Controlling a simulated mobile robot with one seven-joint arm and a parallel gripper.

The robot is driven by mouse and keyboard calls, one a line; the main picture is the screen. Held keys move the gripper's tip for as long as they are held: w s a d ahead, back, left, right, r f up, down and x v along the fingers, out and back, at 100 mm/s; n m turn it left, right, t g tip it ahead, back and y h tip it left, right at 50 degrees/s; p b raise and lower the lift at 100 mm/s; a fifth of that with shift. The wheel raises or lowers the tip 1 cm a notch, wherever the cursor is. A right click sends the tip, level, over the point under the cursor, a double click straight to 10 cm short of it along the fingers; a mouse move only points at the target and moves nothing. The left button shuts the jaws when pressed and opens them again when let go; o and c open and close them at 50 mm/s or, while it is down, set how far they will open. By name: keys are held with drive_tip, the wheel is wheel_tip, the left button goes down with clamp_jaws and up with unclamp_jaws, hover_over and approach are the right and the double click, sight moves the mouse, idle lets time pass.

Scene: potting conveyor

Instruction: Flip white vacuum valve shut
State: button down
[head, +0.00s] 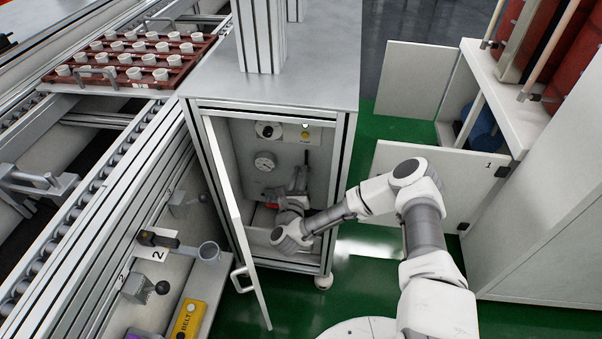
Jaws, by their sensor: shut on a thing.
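My gripper (298,180) is inside the open cabinet, in front of its grey back panel (232,150). It is shut on a small part that the fingers and wrist largely hide. I cannot make out a white valve handle there. A small red part (271,205) shows just left of my gripper, low in the cabinet. A thin dark upright piece (307,158) shows just above the fingers.
The cabinet door (235,215) stands open to the left of my arm. A yellow knob (305,134) is at the panel's top. The conveyor (120,190) with a tray of white pots (75,85) is left. A shelf unit with open doors (420,175) is right. Green floor lies between.

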drive_tip(key=n, duration=0.1)
drive_tip(key=a+n, duration=0.1)
drive_tip(key=n, duration=0.1)
drive_tip(key=shift+w+a+f+p, duration=0.1)
drive_tip(key=shift+f+p, duration=0.1)
drive_tip(key=shift+p, duration=0.1)
drive_tip(key=n, duration=0.2)
drive_tip(key=a+f+n, duration=0.1)
drive_tip(key=n, duration=0.1)
drive_tip(key=shift+w+a+f+n, duration=0.1)
drive_tip(key=shift+w+a+n, duration=0.1)
drive_tip(key=shift+n, duration=0.1)
drive_tip(key=n, duration=0.1)
drive_tip(key=f+n, duration=0.1)
drive_tip(key=n, duration=0.1)
drive_tip(key=shift+a+f+p, duration=0.2)
drive_tip(key=shift+a+p, duration=0.15)
drive_tip(key=shift+a+f+n, duration=0.1)
drive_tip(key=shift+f+n, duration=0.3)
drive_tip(key=shift+n, duration=0.75)
drive_tip(key=shift+f+n, duration=0.4)
drive_tip(key=shift+n, duration=0.75)
drive_tip(key=c, duration=0.8)
unclamp_jaws()
